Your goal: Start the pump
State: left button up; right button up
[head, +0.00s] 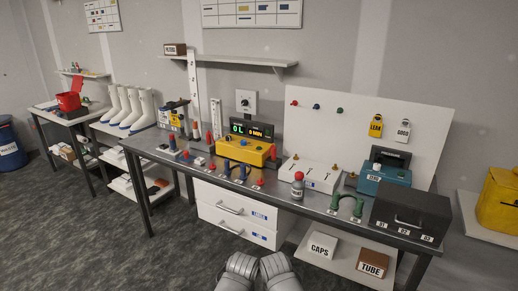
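A yellow pump unit (243,150), as it appears, sits on the middle of the long bench. A dark display (251,131) behind it reads "0 L" and "0 MIN" in lit digits. A white wall plate with a round dark knob (245,102) is above the display. Small red and dark knobs or fittings show on and around the yellow unit. Which one is its start control is too small to tell. Two grey rounded parts of mine show at the bottom centre, in front of the bench and apart from it. No gripper fingers can be made out.
The long bench (320,203) also carries a grey bottle with a red cap (298,186), green hoses (348,206), a teal device (384,180) and a dark drawer box (411,213). White drawers (235,208) hang below. Dark floor in front is clear at left.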

pick_arm(q)
grip_shut()
dwell(1.4)
